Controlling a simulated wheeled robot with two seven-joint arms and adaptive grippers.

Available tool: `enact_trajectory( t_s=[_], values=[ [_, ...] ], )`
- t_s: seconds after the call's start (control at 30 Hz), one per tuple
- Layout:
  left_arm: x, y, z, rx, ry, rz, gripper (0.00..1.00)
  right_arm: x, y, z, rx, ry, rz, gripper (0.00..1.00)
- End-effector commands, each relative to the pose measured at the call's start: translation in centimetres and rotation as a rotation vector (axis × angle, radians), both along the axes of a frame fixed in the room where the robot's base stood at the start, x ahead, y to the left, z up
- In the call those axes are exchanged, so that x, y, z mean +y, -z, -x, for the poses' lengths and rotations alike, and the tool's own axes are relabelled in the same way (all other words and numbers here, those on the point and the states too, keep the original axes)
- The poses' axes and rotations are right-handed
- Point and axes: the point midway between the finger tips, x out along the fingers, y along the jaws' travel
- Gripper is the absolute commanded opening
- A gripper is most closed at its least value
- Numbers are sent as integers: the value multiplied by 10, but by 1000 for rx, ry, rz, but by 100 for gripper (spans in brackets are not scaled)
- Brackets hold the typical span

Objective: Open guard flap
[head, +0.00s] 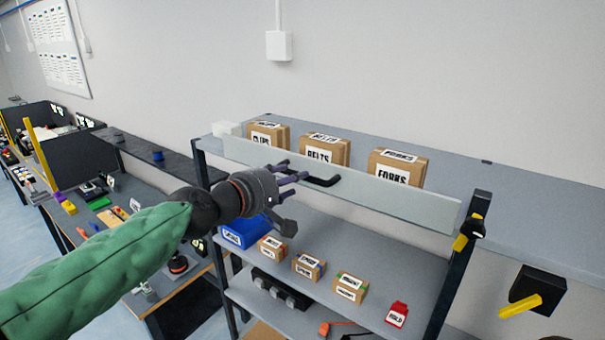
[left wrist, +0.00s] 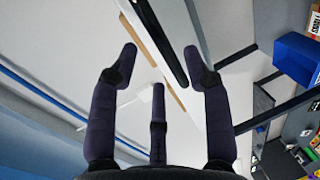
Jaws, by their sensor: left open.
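The guard flap (head: 400,200) is a long pale panel along the front of the upper shelf, in front of the cartons. It has a black bar handle (head: 325,181), which also shows as a dark bar in the left wrist view (left wrist: 158,38). My left gripper (head: 298,174) is open and empty, with its fingers pointing at the handle from the left. In the left wrist view the handle runs between the spread fingertips (left wrist: 160,62); I cannot tell whether they touch it. My right gripper is not in view.
Cartons (head: 325,150) stand on the upper shelf behind the flap. A blue bin (head: 243,232), small boxes (head: 309,266) and a red item (head: 397,314) stand on the shelf below. Dark posts (head: 455,270) bound the rack. A bench (head: 120,245) stands at left.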

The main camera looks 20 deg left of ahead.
Motion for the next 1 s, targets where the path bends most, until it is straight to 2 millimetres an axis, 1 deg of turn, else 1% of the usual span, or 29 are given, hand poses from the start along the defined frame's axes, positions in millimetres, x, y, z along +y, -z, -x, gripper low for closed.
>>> enact_trajectory(
  t_s=[0.03, 0.1, 0.3, 0.5, 0.77, 0.8, 0.87, 0.9, 0.93, 1.0],
  values=[
    [-4, 3, -10, 3, 1, 0, 49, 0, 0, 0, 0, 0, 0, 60],
    [-8, 5, -20, 2, 1, 0, 49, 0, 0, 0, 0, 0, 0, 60],
    [-16, 10, -44, 1, 0, -1, 49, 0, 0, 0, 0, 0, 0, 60],
    [-19, 12, -52, 0, 0, -1, 49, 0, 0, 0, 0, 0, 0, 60],
    [-19, 12, -53, 0, -1, -1, 49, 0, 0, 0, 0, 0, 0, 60],
    [-19, 12, -53, 0, -1, -1, 37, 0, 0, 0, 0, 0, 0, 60],
    [-19, 12, -53, 0, -1, -1, 20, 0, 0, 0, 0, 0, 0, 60],
    [-19, 12, -53, 0, -1, -1, 9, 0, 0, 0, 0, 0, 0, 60],
    [-19, 12, -53, 0, -1, -1, 1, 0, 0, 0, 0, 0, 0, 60],
    [-19, 12, -53, 0, -1, -1, 0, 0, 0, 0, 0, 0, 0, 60]
  ],
)
